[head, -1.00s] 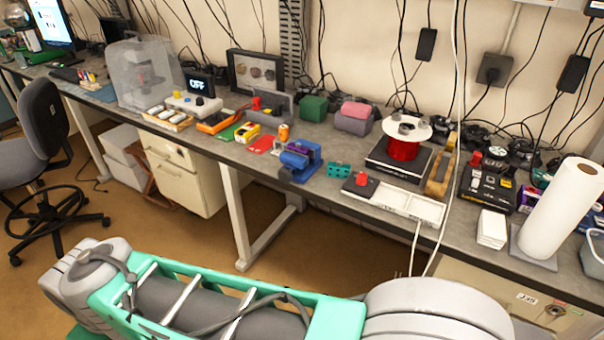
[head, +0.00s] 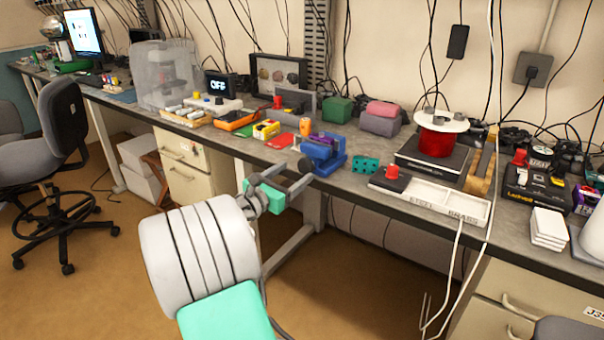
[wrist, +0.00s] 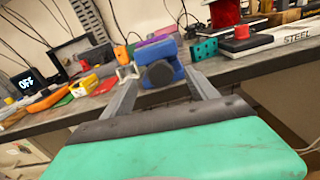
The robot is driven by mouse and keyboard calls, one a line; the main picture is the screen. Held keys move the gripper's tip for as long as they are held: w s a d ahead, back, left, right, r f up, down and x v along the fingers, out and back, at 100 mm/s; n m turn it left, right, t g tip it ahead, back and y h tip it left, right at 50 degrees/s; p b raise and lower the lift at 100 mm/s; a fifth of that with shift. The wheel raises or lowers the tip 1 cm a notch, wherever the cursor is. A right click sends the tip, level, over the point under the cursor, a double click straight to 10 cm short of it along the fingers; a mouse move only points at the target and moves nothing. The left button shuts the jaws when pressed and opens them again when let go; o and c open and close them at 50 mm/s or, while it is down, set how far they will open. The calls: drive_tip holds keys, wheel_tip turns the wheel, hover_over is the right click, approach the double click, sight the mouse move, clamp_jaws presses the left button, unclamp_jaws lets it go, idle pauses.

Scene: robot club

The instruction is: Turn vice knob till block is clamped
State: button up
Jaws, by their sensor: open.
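The blue vice (head: 322,155) stands at the front edge of the workbench, right of centre in the head view. In the wrist view the vice (wrist: 172,53) is straight ahead, with its dark round knob (wrist: 159,74) facing me. A purple piece (wrist: 158,36) shows at the top of the vice; I cannot tell whether it is clamped. My gripper (head: 288,173) is open just in front of the vice. In the wrist view my gripper (wrist: 161,78) has one finger on each side of the knob, with visible gaps; contact cannot be seen.
A teal block with holes (head: 366,164) lies right of the vice. A white tray (head: 430,196) with a red-knobbed black box (head: 392,178) is further right. The floor before the bench is clear.

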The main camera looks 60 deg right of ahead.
sight(304, 166)
drive_tip(key=d, duration=0.5)
drive_tip(key=shift+s, duration=0.4)
drive_tip(key=shift+c, duration=0.2)
drive_tip(key=c, duration=1.3)
